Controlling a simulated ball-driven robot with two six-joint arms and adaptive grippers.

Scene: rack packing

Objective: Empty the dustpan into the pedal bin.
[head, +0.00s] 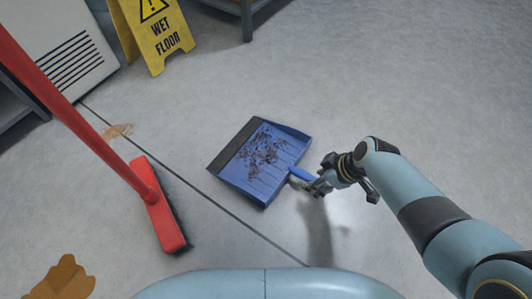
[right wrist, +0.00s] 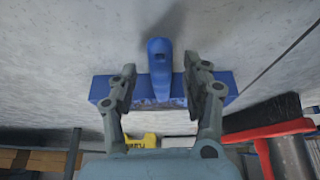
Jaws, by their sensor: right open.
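The blue dustpan (head: 238,174) lies flat on the grey floor, with dark dirt (head: 262,150) spread in its pan. Its short blue handle (head: 301,174) points right, towards my right gripper (head: 318,186). In the right wrist view, the handle (right wrist: 159,58) stands between the two spread fingers of my right gripper (right wrist: 160,82), with a gap on each side. My right gripper is open and holds nothing. My left gripper is not in view. I cannot make out a pedal bin in either view.
A red broom (head: 160,205) stands left of the dustpan, its head on the floor. A yellow wet-floor sign (head: 155,35) and a pale vented unit (head: 62,50) are at the back left. The floor behind the dustpan is clear.

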